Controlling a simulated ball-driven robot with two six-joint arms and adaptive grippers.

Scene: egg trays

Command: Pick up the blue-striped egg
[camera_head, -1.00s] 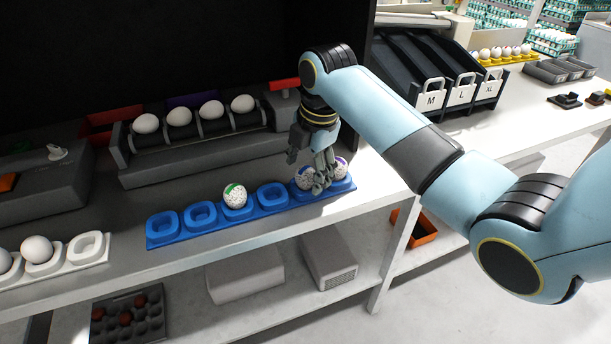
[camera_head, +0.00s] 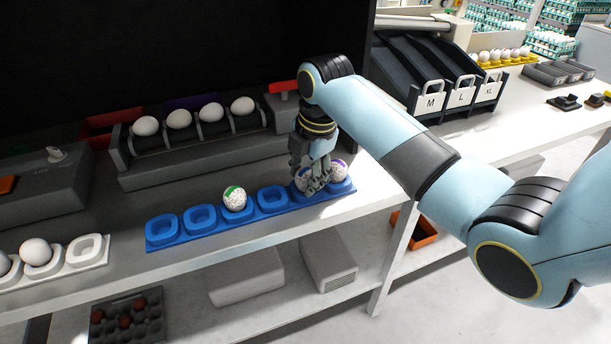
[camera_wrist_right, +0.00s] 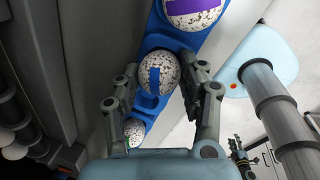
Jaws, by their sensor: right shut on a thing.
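The blue-striped egg (camera_wrist_right: 151,74) is white with dark speckles and a blue band. It sits in the blue tray (camera_head: 168,237), in the cup second from the right end. My right gripper (camera_head: 315,186) reaches down over it and is shut on it, with one finger on each side in the right wrist view (camera_wrist_right: 166,95). In the head view the fingers hide most of this egg (camera_head: 301,180). A purple-striped egg (camera_head: 338,169) stands right beside it in the end cup. A green-striped egg (camera_head: 234,198) sits further left in the same tray.
Behind the tray, a grey roller rack (camera_head: 190,155) holds several white eggs. A white tray (camera_head: 88,262) with white eggs is at the left. Chutes marked M, L and XL (camera_head: 430,101) stand at the back right. Two cups at the blue tray's left end are empty.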

